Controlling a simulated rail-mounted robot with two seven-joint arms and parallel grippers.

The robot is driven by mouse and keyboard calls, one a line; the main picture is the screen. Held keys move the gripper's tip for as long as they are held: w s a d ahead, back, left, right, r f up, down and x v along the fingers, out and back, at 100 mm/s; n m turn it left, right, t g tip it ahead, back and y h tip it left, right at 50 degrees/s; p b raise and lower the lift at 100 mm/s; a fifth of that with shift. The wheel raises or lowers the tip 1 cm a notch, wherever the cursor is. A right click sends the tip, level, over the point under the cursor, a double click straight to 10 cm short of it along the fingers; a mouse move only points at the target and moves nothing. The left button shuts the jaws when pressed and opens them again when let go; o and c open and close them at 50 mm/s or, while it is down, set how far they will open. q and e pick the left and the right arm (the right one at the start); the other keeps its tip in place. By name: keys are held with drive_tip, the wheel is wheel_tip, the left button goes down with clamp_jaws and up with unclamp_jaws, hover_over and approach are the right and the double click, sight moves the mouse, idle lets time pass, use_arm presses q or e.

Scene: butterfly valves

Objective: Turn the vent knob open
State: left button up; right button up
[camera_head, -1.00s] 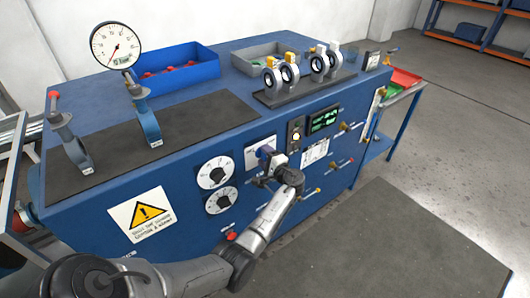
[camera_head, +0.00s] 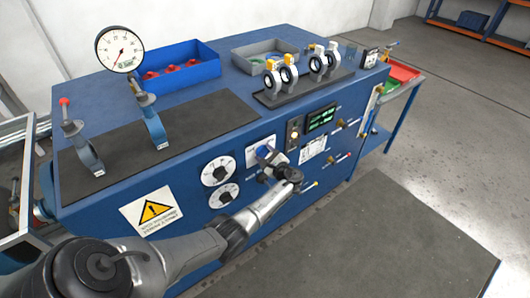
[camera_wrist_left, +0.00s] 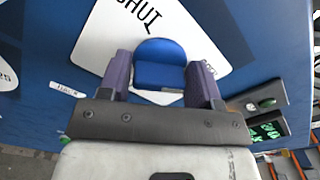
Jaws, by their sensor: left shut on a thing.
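The blue vent knob (camera_head: 264,152) sits on a white plate on the front panel of the blue bench. In the left wrist view the knob (camera_wrist_left: 160,66) lies between the two purple fingers of my left gripper (camera_wrist_left: 161,80), over a white plate (camera_wrist_left: 95,38) with the word "SHUT" partly visible. My left gripper (camera_head: 273,160) is shut on the knob, its arm reaching in from the lower left. The gripper and wrist partly hide the plate in the head view. My right gripper is not in view.
Two white dials (camera_head: 216,171) are left of the knob. A green display (camera_head: 321,118) and several small valves are to its right. A warning sign (camera_head: 152,211) is at lower left. Ring valves (camera_head: 281,75), a gauge (camera_head: 120,49) and bins stand on top. The floor mat (camera_head: 390,240) is clear.

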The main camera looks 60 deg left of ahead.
use_arm(q)
drive_tip(key=shift+m, duration=0.4)
drive_tip(key=o, duration=0.8)
drive_tip(key=w+d, duration=0.1)
drive_tip(key=d, duration=1.2)
drive_tip(key=shift+d+p, duration=0.4)
drive_tip(key=shift+w, duration=0.1)
